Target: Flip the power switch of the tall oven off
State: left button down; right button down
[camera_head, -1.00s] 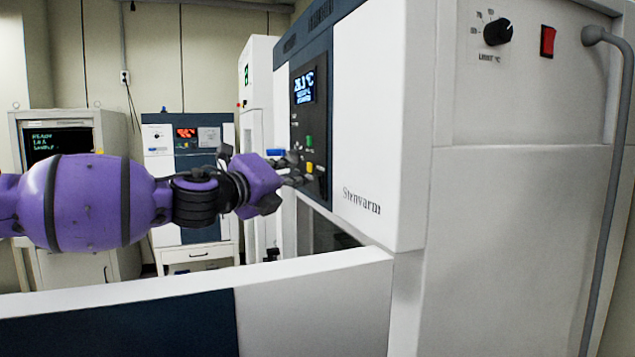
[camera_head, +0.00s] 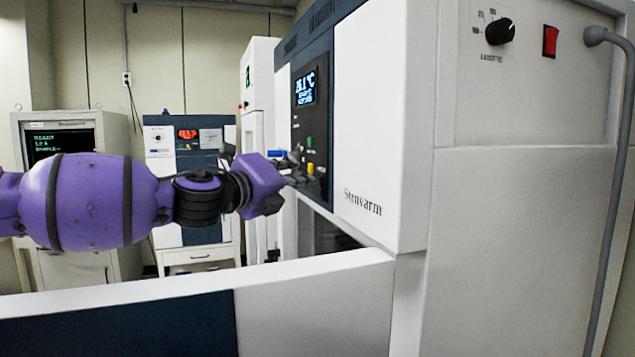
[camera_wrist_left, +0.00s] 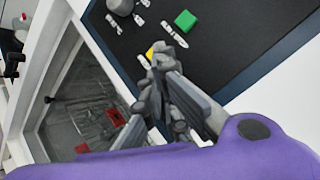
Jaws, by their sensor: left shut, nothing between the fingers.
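The tall oven (camera_head: 380,110), marked Stenvarm, fills the right of the head view. Its dark front panel has a lit blue display (camera_head: 305,89), a green button (camera_head: 310,143) and a yellow button (camera_head: 310,169). A red rocker switch (camera_head: 550,41) sits high on its right side wall. My left gripper (camera_head: 292,169) is shut and empty at the lower front panel, by the yellow button. In the left wrist view, the fingertips (camera_wrist_left: 161,68) overlap the yellow button (camera_wrist_left: 149,54); contact is unclear. The green button (camera_wrist_left: 185,20) shows beyond. My right gripper is out of view.
A black dial (camera_head: 499,31) is left of the red switch, and a grey cable (camera_head: 613,180) hangs right of it. The oven's open door (camera_head: 310,295) crosses the foreground.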

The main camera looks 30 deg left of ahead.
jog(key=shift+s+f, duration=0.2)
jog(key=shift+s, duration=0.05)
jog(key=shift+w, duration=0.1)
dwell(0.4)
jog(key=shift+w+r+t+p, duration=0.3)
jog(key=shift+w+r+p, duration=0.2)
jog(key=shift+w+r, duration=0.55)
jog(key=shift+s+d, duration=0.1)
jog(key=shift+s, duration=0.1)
